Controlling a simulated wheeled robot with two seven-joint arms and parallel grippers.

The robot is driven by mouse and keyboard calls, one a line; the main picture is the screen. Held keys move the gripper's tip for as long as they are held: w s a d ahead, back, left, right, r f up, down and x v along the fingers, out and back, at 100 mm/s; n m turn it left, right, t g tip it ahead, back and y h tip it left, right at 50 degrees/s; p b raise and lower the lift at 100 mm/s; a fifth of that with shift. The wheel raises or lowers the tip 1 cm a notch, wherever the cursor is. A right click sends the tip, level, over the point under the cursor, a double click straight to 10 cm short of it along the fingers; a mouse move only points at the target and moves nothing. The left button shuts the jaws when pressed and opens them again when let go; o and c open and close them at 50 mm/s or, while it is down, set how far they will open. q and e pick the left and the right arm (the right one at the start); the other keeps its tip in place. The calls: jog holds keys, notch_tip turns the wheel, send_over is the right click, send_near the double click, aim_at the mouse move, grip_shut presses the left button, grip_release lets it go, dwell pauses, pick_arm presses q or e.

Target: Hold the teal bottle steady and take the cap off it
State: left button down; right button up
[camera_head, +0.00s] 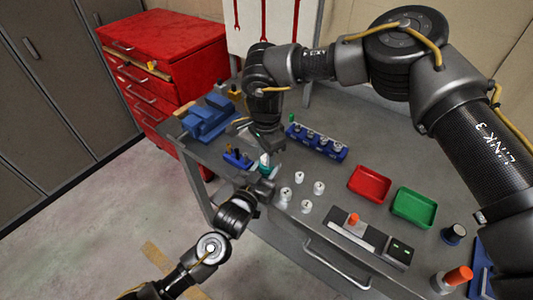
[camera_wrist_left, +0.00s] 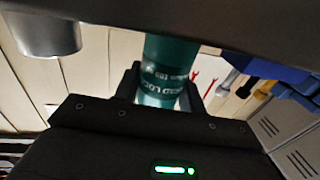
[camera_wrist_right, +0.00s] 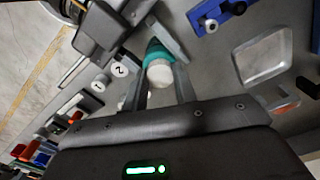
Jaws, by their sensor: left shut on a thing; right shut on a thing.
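The teal bottle (camera_head: 266,169) is at the near left edge of the bench, between my two grippers. My left gripper (camera_wrist_left: 160,98) is shut on its body, which carries pale lettering in the left wrist view (camera_wrist_left: 168,72). The white cap (camera_wrist_right: 159,73) sits at the bottle's end toward the right wrist camera, with a teal part (camera_wrist_right: 157,52) just behind it. My right gripper (camera_wrist_right: 163,85) has its fingers on either side of the cap and is shut on it. Any gap between cap and bottle is too small to tell.
Several white numbered pieces (camera_head: 299,177) stand right of the bottle. A small blue block with pegs (camera_head: 238,158) lies to its left, a longer blue rack (camera_head: 318,142) behind. A red tray (camera_head: 370,183) and green tray (camera_head: 414,207) lie further right. A red tool cabinet (camera_head: 170,55) stands back left.

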jog(key=shift+r, duration=0.25)
jog(key=shift+r, duration=0.9)
jog(key=shift+r, duration=2)
pick_arm(q)
jog(key=c, duration=0.7)
grip_release()
jog(key=shift+c, duration=0.2)
jog(key=shift+s, duration=0.15)
jog(key=shift+s+a+f, duration=0.1)
jog(key=shift+s+a, duration=0.1)
jog(key=shift+s, duration=0.1)
pick_arm(e)
jog(key=shift+f, duration=0.2)
pick_arm(q)
jog(key=b+v, duration=0.2)
jog(key=v, duration=0.9)
pick_arm(e)
jog(key=shift+f, duration=0.9)
